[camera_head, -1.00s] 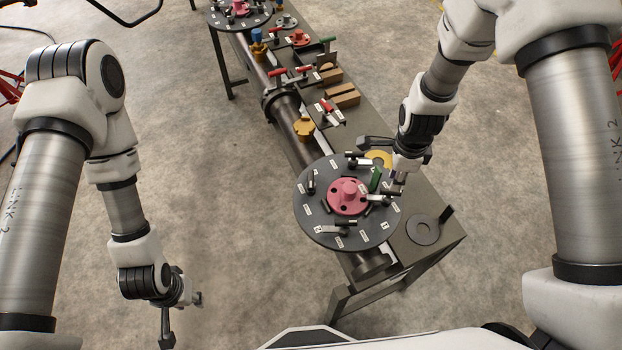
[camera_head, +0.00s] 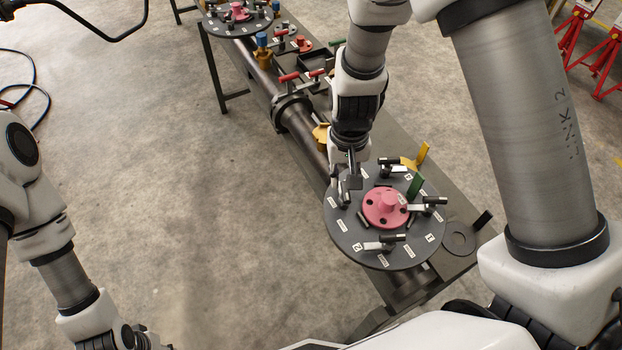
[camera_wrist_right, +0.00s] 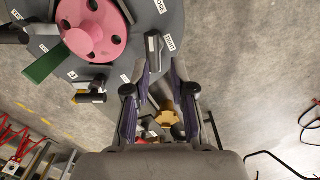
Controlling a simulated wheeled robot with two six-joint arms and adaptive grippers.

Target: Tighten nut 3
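The dark round flange (camera_head: 345,225) has a pink hub (camera_head: 385,207) and several black-handled nuts around its rim, with white labels. One handled nut (camera_head: 378,245) by the label 2 is at the near left, and another (camera_head: 428,203) is at the right. My right gripper (camera_head: 348,185) is at the far-left rim. In the right wrist view its two fingers (camera_wrist_right: 160,68) are apart, with the flange edge and a dark part at their tips. Nut 3 cannot be made out clearly; the gripper covers that stretch of rim. My left gripper is mostly cut off at the bottom left.
A green tab (camera_head: 415,185) stands up near the hub. A yellow piece (camera_head: 421,157) lies beyond the flange. A flat dark ring (camera_head: 459,239) lies on the bench at the right. The pipe (camera_head: 305,140) runs to a far flange (camera_head: 237,22). Open floor is at the left.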

